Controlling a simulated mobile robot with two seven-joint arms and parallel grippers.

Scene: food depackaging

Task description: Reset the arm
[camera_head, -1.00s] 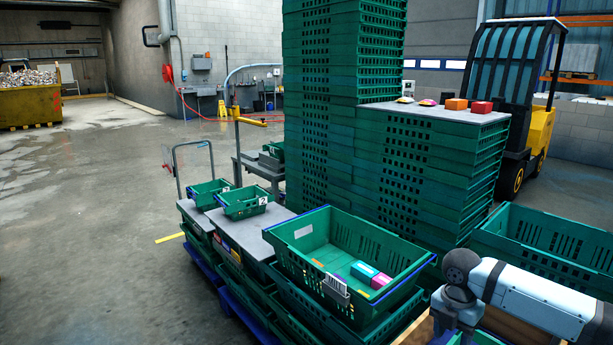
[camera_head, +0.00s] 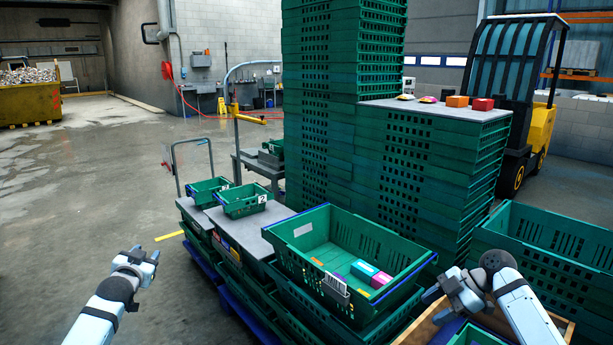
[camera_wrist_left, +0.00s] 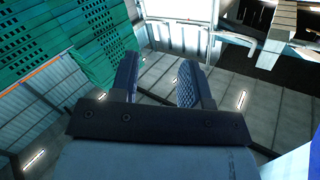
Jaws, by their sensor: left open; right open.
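My left gripper (camera_head: 146,257) is at the lower left of the head view, over bare floor and left of the crate stacks. In the left wrist view its two fingers (camera_wrist_left: 160,82) stand apart with nothing between them, and the ceiling shows behind. My right gripper (camera_head: 434,297) is at the lower right, near a wooden-edged box and right of the large green crate. It is open; its fingertips are small and partly hard to make out. I see nothing held in it.
The large green crate (camera_head: 290,227) holds several small packages, including a teal and pink box (camera_head: 363,270). Two small green crates (camera_head: 243,202) (camera_head: 207,190) stand on a grey board. A tall crate stack (camera_head: 330,120) blocks the middle. The left floor is free.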

